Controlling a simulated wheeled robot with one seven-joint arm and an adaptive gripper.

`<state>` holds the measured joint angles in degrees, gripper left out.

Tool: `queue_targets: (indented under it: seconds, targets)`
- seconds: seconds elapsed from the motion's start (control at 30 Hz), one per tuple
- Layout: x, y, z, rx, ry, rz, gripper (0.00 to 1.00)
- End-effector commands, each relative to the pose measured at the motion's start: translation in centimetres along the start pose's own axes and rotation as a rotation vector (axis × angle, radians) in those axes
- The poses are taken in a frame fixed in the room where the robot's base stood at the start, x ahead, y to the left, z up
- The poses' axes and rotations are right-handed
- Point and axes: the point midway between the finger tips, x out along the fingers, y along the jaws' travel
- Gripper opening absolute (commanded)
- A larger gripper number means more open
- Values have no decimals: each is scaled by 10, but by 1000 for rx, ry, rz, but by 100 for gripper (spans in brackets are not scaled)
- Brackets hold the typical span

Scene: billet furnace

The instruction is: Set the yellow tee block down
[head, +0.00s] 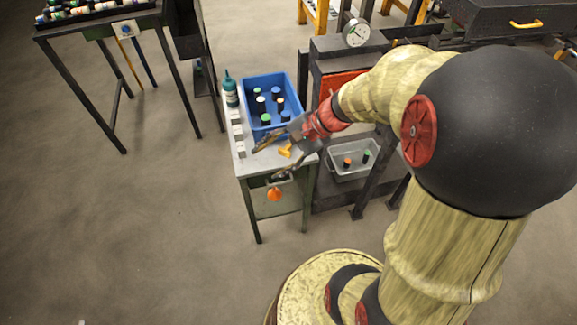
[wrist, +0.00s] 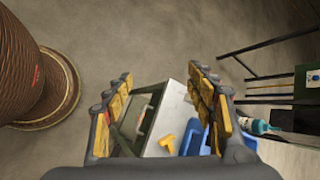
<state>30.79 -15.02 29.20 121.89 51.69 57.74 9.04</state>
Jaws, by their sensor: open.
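The yellow tee block (head: 285,151) lies on the light top of a small table, near its front edge. It also shows in the wrist view (wrist: 167,143), between the two fingers and beyond them. My gripper (head: 266,160) is open above the table's near side, with its fingers spread on either side of the block. In the wrist view my gripper (wrist: 160,105) has a wide gap between its yellow-padded fingers, with nothing held. The block appears apart from both fingers.
A blue bin (head: 268,84) with several dark cylinders stands behind the block on the table (head: 251,167). A green bottle (head: 231,93) and several pale blocks (head: 238,132) line the left edge. A grey bin (head: 344,172) sits lower right.

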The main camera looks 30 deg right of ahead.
Motion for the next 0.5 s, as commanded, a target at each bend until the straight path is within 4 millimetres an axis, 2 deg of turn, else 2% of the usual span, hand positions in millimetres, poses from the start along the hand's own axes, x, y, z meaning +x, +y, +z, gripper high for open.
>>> queue_targets:
  seconds: [0.03, 0.1, 0.2, 0.3, 0.4, 0.5]
  targets:
    - [-10, 2, 31, -175, 38, 65, 56]
    - [-24, 13, 60, -398, 94, 154, 56]
    - [-49, 27, 92, -711, 189, 265, 56]
    - [-76, 37, 111, -985, 291, 346, 56]
    - [-99, 42, 122, -1192, 382, 400, 56]
    - [-116, 44, 128, -1325, 450, 432, 56]
